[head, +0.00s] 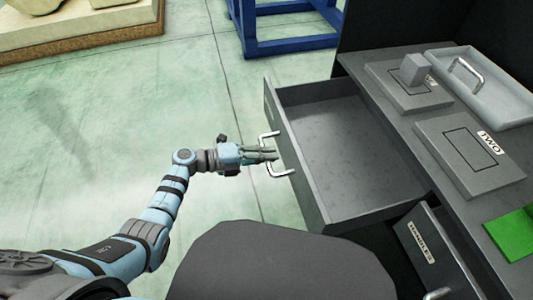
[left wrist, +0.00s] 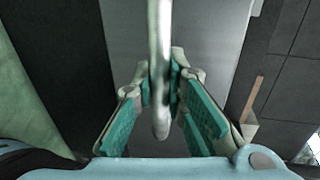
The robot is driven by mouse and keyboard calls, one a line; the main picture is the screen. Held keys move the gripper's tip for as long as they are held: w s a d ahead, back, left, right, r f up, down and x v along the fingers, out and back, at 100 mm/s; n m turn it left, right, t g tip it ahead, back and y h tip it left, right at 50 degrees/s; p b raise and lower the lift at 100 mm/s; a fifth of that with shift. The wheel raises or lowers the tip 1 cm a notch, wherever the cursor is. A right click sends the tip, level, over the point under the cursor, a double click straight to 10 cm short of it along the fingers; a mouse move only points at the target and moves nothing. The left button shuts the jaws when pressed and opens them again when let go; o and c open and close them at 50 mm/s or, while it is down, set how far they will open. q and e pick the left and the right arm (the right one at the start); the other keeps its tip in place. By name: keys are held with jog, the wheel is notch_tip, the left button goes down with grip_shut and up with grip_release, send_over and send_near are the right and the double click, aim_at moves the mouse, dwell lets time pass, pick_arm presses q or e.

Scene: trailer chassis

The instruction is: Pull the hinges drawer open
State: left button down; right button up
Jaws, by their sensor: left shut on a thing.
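A grey drawer (head: 345,140) stands pulled out from the dark cabinet, and its inside looks empty. Its front faces left, with a silver bar handle (head: 280,174) and a small label too slanted to read. My left gripper (head: 272,155) reaches in from the left and is shut on the handle. In the left wrist view the handle bar (left wrist: 159,45) runs between the green-padded fingers (left wrist: 161,92), in front of the grey drawer front. My right gripper is not in view.
A lower drawer front (head: 440,250) with a small label and handle is at bottom right. The worktop holds flat grey plates (head: 465,170), a small grey block (head: 414,69), a handled light tray (head: 500,95) and a green piece (head: 515,235). A blue frame (head: 290,47) stands behind.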

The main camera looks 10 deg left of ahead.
pick_arm(q)
jog(key=c, duration=1.6)
grip_release()
jog(key=v, duration=1.2)
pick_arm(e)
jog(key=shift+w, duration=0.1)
pick_arm(q)
jog(key=shift+f, duration=0.1)
